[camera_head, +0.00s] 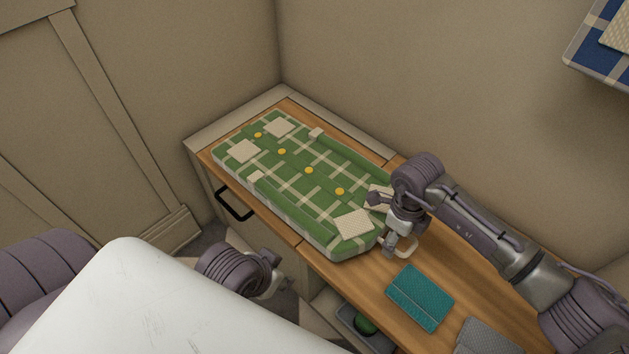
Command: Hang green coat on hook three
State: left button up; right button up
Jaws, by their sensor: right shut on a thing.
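The green plaid coat (300,180) lies flat on the wooden bench top, with cream patches and several yellow buttons. My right gripper (398,238) is at that end, shut on the coat near the loop; the arm hides part of the contact. My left gripper (272,276) hangs low in front of the bench, apart from the coat and partly hidden by my white body. Its fingers are too unclear to judge. Hook three is not in view.
A blue plaid item (597,50) is at the wall, top right. A teal folded item (420,297) and a grey one (487,338) lie on the wooden bench (375,280). A drawer with a black handle (234,204) and a grey bin (352,322) holding something green are below.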

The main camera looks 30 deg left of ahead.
jog(key=shift+a+r, duration=0.1)
jog(key=shift+r, duration=0.55)
jog(key=shift+a+r+h+p, duration=0.1)
jog(key=shift+r+h+p, duration=0.2)
jog(key=shift+r+p, duration=0.35)
pick_arm(q)
notch_tip(320, 180, down, 8)
jog(key=g+p, duration=0.1)
jog(key=p, duration=0.2)
jog(key=shift+s+f+g, duration=0.2)
jog(key=shift+s+g, duration=0.05)
jog(key=shift+g, duration=0.15)
pick_arm(e)
notch_tip(320, 180, up, 6)
jog(key=h, duration=0.1)
jog(key=shift+w+a+r+g, duration=0.15)
jog(key=shift+w+a+g, duration=0.05)
jog(key=shift+a+g, duration=0.15)
pick_arm(q)
jog(key=shift+a, duration=0.1)
